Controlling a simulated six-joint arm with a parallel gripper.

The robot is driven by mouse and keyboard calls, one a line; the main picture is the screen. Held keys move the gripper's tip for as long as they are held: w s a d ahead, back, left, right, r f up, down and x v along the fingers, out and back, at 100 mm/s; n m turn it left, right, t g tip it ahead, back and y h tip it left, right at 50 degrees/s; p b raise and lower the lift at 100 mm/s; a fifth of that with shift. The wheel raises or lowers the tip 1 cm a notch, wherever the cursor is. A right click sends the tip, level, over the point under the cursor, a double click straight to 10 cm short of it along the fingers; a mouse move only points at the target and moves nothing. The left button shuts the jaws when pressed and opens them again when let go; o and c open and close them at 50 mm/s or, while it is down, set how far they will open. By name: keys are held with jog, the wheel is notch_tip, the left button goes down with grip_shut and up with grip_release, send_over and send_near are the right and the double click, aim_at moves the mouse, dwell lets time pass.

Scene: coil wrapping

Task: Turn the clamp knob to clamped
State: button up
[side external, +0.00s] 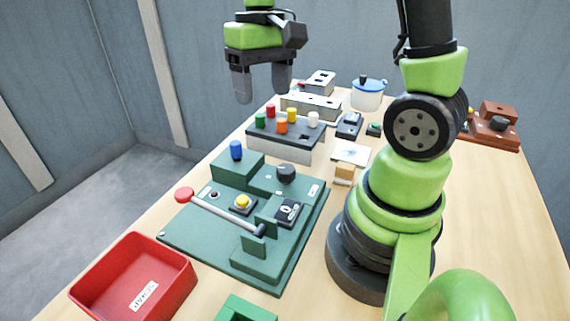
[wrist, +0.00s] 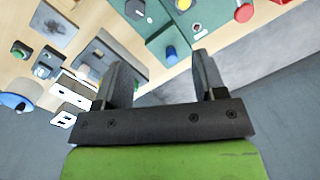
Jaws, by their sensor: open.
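A round dark knob (side external: 286,174), which I take for the clamp knob, sits on the green fixture (side external: 185,235), right of a blue peg (side external: 236,150). It also shows at the top of the wrist view (wrist: 135,9). A small white label (side external: 314,191) lies beside it; its text is too small to read. My gripper (side external: 262,92) is open and empty, high above the table and well apart from the knob. Its two fingers also show in the wrist view (wrist: 160,75).
The fixture carries a red-ended lever (side external: 225,212), a yellow button (side external: 242,202) and a dark switch (side external: 289,211). A red bin (side external: 100,285) stands in front. A block with several coloured pegs (side external: 285,146) and a blue-lidded pot (side external: 368,95) stand behind.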

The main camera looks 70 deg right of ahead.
aim_at(286, 168)
jog(key=s+f+g, duration=0.1)
jog(key=f, duration=0.4)
jog(key=s+d+f+g, duration=0.1)
jog(key=f, duration=0.5)
jog(key=d+f+g+y, duration=0.1)
jog(key=f, duration=0.5)
jog(key=shift+s+d+m, duration=0.2)
jog(key=shift+s+m, duration=0.1)
jog(key=shift+s, duration=0.1)
jog(key=c, duration=0.9)
